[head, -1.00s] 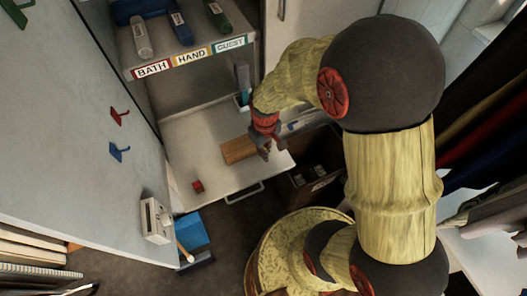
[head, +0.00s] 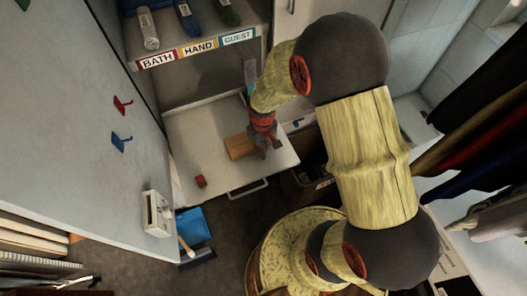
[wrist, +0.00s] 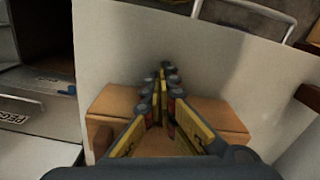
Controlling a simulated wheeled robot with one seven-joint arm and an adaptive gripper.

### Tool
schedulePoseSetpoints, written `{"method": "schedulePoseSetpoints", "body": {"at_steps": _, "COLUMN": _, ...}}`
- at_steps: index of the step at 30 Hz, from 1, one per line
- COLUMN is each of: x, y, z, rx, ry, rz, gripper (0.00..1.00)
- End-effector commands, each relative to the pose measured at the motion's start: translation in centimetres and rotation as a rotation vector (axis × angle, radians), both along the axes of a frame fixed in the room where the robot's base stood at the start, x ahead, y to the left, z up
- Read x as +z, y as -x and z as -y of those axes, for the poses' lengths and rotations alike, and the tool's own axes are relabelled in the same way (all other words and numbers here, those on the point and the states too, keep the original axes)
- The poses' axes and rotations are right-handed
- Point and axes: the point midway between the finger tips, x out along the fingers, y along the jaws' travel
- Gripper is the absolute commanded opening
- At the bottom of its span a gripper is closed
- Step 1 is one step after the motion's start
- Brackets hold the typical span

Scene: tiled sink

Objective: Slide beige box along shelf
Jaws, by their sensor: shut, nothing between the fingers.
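The beige box (head: 238,146), tan-brown here, lies on the white shelf (head: 205,128) in the head view. My gripper (head: 262,152) points down at the box's right end and hides part of it. In the wrist view the box (wrist: 110,104) shows on both sides of my gripper (wrist: 163,78), whose fingers are closed together and cross in front of its middle. The fingers hold nothing. I cannot tell whether they touch the box.
A small red cube (head: 200,181) sits on the shelf's front left. A rack with BATH, HAND and GUEST labels (head: 198,47) stands above the back. A handle (head: 247,188) juts from the shelf's front edge. The shelf's left part is mostly clear.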

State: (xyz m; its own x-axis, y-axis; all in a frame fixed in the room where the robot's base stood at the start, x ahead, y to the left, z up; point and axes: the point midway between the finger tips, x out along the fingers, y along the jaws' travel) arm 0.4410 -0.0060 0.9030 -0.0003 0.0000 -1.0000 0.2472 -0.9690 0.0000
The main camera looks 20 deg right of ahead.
Motion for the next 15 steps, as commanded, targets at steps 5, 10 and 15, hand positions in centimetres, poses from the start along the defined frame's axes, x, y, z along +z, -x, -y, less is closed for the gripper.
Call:
{"method": "schedulePoseSetpoints", "body": {"at_steps": 5, "x": 0.0, "y": -0.2, "z": 0.0, "rx": 0.000, "ry": 0.000, "rz": 0.000, "gripper": 0.00}}
{"method": "schedulePoseSetpoints", "body": {"at_steps": 10, "x": -0.1, "y": -2.6, "z": -0.6, "rx": 0.000, "ry": 0.000, "rz": 0.000, "gripper": 0.00}}
{"method": "schedulePoseSetpoints", "body": {"at_steps": 15, "x": -0.1, "y": -6.2, "z": -1.6, "rx": 0.002, "ry": 0.000, "rz": 0.001, "gripper": 0.00}}
